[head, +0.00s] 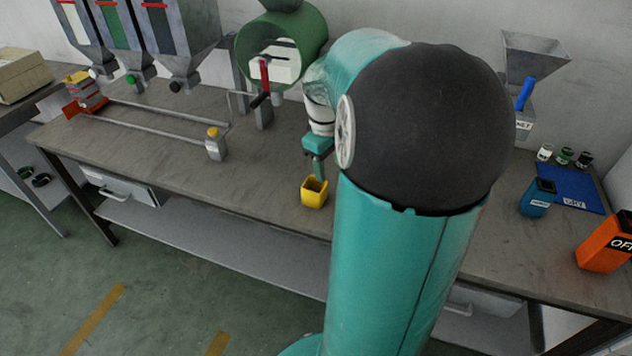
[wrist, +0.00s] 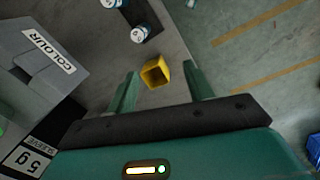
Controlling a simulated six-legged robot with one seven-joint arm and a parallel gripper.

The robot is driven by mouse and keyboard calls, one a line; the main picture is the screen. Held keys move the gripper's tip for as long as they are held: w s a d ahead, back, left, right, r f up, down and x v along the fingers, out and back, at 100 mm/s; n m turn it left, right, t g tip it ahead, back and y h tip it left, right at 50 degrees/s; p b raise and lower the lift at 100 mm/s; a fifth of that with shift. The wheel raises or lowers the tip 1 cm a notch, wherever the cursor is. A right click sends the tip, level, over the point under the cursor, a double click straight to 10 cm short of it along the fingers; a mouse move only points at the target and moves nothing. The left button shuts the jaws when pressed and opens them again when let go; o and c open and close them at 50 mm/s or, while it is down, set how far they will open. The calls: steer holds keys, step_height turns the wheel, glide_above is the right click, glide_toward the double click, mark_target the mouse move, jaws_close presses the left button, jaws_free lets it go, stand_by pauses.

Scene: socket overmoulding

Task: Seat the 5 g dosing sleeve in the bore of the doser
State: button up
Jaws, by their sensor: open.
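My gripper (head: 318,170) points down over the table, and its two fingers (wrist: 160,82) are spread apart with nothing gripped in the wrist view. A yellow square hollow piece (head: 314,194) with an open top is just below it near the table's front edge. In the wrist view that yellow piece (wrist: 155,73) lies in the gap between the fingers, touching neither. It bears no readable label, so I cannot tell if it is the sleeve. A "5 g SLEEVE" label (wrist: 28,158) shows at lower left. A grey box marked "COLOUR" (wrist: 50,50) is at left; I cannot identify the doser.
Two small labelled pots (wrist: 141,34) stand near the table edge in the wrist view. At right in the head view are a grey hopper (head: 535,48), a blue mat (head: 575,195), a blue container (head: 538,198) and an orange container (head: 603,247). My arm hides the table's middle.

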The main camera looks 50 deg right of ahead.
steer(key=s+d+f+y, duration=0.1)
steer(key=s+d, duration=0.2)
steer(key=d, duration=0.2)
step_height(320, 180, down, 8)
steer(key=shift+f, duration=0.1)
steer(key=shift+w+d+f, duration=0.15)
steer(key=shift+f, duration=1.4)
steer(key=shift+w+d+f, duration=0.1)
steer(key=shift+f, duration=1.4)
steer(key=c, duration=1.1)
steer(key=shift+r, duration=0.1)
